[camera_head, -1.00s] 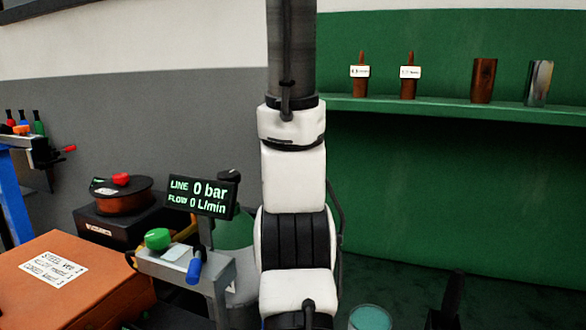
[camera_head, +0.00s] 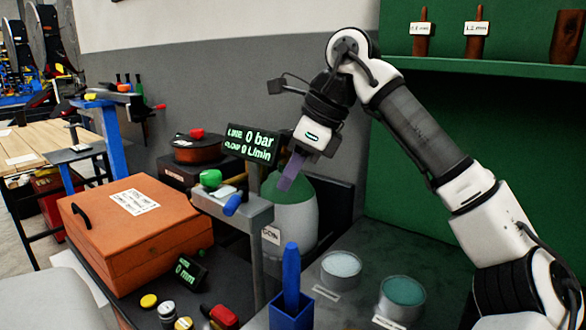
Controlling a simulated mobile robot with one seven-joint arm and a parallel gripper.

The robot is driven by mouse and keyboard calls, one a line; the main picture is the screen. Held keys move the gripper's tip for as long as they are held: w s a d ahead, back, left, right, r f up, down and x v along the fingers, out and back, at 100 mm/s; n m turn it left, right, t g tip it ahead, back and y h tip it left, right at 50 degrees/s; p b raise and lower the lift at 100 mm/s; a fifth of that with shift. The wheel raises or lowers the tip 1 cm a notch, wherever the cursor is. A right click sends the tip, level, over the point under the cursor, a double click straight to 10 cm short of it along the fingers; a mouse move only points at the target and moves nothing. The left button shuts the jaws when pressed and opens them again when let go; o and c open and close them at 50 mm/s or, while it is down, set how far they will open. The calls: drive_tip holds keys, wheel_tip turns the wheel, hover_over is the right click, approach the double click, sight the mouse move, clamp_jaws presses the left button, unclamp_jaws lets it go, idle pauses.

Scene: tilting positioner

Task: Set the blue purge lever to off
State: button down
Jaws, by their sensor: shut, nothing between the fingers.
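The blue purge lever (camera_head: 233,205) sticks out from the front of a grey bracket (camera_head: 262,212), beside a green knob (camera_head: 210,178). A dark display (camera_head: 253,145) behind it reads LINE 0 bar, FLOW 0 L/min. My gripper (camera_head: 284,184) points down and left, up and to the right of the lever and apart from it in the picture. Its purplish fingers look closed together, with nothing seen between them. The lever's base is partly hidden, and no on or off marking is readable.
An orange case (camera_head: 135,230) lies left of the bracket. A grey-green cylinder (camera_head: 292,215) stands behind the bracket. A blue holder (camera_head: 291,310) with a blue upright tool and two round tubs (camera_head: 341,268) stand on the bench in front. A green shelf (camera_head: 500,68) spans the upper right.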

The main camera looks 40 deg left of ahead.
sight(237, 201)
drive_tip(key=s+a+f+p, duration=0.1)
drive_tip(key=s+a+f, duration=0.3)
drive_tip(key=a+f, duration=0.1)
drive_tip(key=shift+a, duration=0.2)
drive_tip(key=shift+s+a, duration=0.1)
idle(0.4)
